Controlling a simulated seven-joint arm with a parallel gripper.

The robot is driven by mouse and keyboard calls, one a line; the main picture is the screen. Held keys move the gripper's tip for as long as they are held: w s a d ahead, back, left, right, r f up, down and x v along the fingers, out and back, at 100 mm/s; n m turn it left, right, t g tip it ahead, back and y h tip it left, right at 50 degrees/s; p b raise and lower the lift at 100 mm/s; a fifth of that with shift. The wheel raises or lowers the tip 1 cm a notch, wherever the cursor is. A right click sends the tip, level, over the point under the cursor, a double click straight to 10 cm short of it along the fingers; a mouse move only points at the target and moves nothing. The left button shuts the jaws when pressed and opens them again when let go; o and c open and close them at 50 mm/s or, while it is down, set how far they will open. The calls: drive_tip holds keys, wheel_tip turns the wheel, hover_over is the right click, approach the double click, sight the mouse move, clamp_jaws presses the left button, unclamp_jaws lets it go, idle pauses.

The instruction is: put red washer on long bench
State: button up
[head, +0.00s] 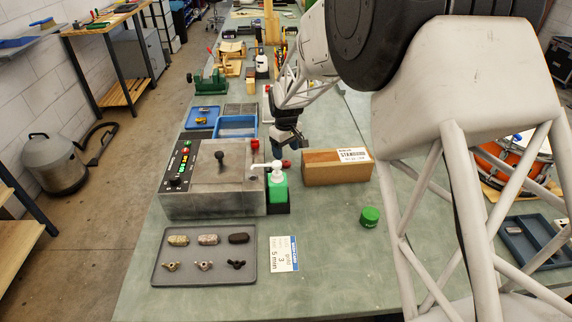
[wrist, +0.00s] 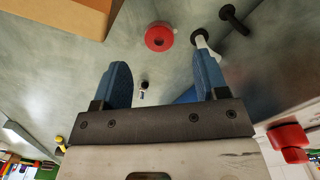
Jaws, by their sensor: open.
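A red washer (wrist: 159,37) with a dark centre lies on the grey-green surface, beyond my fingertips in the wrist view. A red piece (head: 286,164) between the dispenser and the cardboard box in the head view looks like the same washer, partly hidden. My gripper (wrist: 163,75) is open with nothing between its blue fingers; the washer is ahead of the gap and apart from both. In the head view my gripper (head: 287,143) hangs over the bench behind the dispenser, its fingers partly hidden. The long grey-green bench (head: 335,225) runs from front to back.
A cardboard box (head: 337,168) stands close to the washer. A green dispenser (head: 277,190) and a grey machine (head: 208,185) are to the left. A grey tray (head: 205,272) holds small parts. A green lid (head: 370,216) is at right. Bare bench lies front centre.

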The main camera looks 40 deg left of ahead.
sight(286, 162)
drive_tip(key=shift+f, duration=2.55)
drive_tip(key=shift+c, duration=0.5)
drive_tip(key=c, duration=1)
wheel_tip(286, 162, up, 10)
drive_tip(key=shift+w, duration=0.1)
